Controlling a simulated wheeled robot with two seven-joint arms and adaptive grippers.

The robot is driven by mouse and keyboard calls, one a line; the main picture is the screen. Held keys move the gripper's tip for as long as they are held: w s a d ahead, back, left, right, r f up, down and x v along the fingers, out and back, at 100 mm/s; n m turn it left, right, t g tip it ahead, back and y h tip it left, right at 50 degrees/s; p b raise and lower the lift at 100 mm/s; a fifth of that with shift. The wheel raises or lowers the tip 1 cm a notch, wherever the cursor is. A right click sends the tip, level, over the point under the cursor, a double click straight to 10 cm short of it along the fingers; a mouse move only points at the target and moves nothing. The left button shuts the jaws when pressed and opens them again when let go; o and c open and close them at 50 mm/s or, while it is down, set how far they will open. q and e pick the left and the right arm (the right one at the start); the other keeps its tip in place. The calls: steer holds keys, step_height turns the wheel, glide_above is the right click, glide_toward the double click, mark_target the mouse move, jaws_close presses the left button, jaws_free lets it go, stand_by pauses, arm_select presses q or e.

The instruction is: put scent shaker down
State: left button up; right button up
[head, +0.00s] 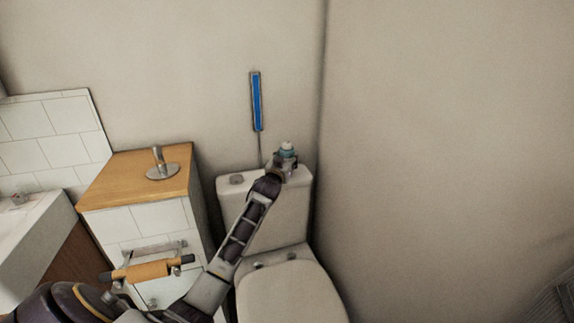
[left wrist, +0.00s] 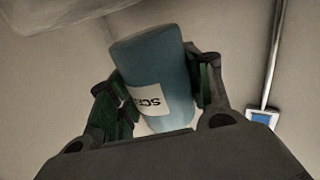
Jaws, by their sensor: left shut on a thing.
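The scent shaker is a small blue-teal cylinder with a white label. In the head view the scent shaker (head: 287,148) shows at the tip of my left arm, over the right part of the toilet tank lid. My left gripper (head: 284,160) is shut on it. In the left wrist view the shaker (left wrist: 155,65) stands between the two fingers of my left gripper (left wrist: 155,95), with part of its label showing. Whether its base touches the tank lid is hidden by the gripper. My right gripper is not in view.
A wooden-topped cabinet (head: 115,178) with a metal handle-like fixture (head: 160,168) stands to the left. A blue strip (head: 257,100) hangs on the wall behind. A wall corner is close on the right.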

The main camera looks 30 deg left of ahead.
arm_select(q)
step_height(320, 180, down, 2)
steer(key=shift+f, duration=0.1)
steer(key=shift+f+b, duration=0.15)
steer(key=shift+b, duration=0.15)
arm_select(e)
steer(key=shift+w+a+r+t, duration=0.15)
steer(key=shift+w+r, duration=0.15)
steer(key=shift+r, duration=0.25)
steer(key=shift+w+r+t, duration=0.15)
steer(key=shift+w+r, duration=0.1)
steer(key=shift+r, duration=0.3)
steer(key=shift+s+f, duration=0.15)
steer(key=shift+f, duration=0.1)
arm_select(q)
steer(key=o, duration=1.1)
steer(key=shift+f, duration=0.1)
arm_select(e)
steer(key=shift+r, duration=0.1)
